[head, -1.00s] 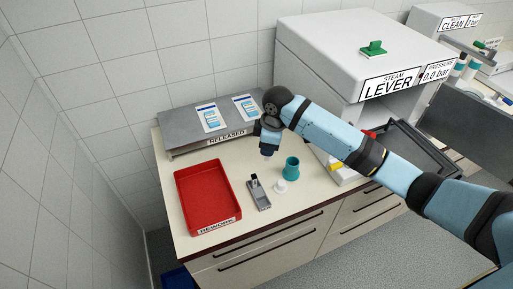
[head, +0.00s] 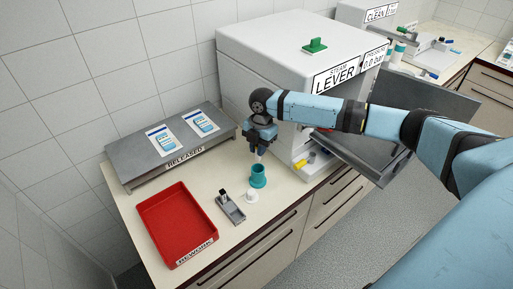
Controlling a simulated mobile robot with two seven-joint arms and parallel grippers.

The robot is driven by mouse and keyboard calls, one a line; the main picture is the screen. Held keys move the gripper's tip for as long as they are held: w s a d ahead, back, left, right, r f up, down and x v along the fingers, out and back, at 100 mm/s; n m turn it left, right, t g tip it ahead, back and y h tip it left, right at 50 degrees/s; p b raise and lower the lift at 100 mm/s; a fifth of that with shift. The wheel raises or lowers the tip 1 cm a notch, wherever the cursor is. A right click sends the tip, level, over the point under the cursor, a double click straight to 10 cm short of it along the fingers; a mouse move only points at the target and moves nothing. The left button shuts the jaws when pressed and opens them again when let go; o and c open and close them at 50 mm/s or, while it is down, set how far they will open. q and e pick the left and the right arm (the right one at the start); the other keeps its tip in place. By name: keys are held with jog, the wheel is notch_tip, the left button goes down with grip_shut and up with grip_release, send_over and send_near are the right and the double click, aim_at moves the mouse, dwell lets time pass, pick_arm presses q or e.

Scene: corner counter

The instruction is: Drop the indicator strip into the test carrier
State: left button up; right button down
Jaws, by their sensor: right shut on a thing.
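My right gripper (head: 261,146) points down just above the open teal cup (head: 258,180), which looks like the test carrier. It is shut on a small pale piece (head: 259,156), likely the indicator strip, mostly hidden by the fingers. The piece's lower end is at or just above the cup's mouth; I cannot tell if it is inside. The cup stands upright on the counter. A small white cap-like piece (head: 251,196) stands just in front of it. My left gripper is not in view.
A grey device with a black part (head: 231,208) lies left of the white piece. A red REWORK tray (head: 150,222) is at the front left, a grey RELEASED shelf (head: 140,174) behind. The steam machine (head: 270,62) with its open dark door (head: 425,105) stands right.

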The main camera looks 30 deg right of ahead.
aim_at(257, 160)
jog(key=shift+f+b, duration=1.15)
jog(key=shift+f, duration=0.1)
jog(key=shift+f+b, duration=0.6)
jog(key=shift+b, duration=0.05)
jog(key=shift+f, duration=1.8)
jog(key=c, duration=1)
grip_release()
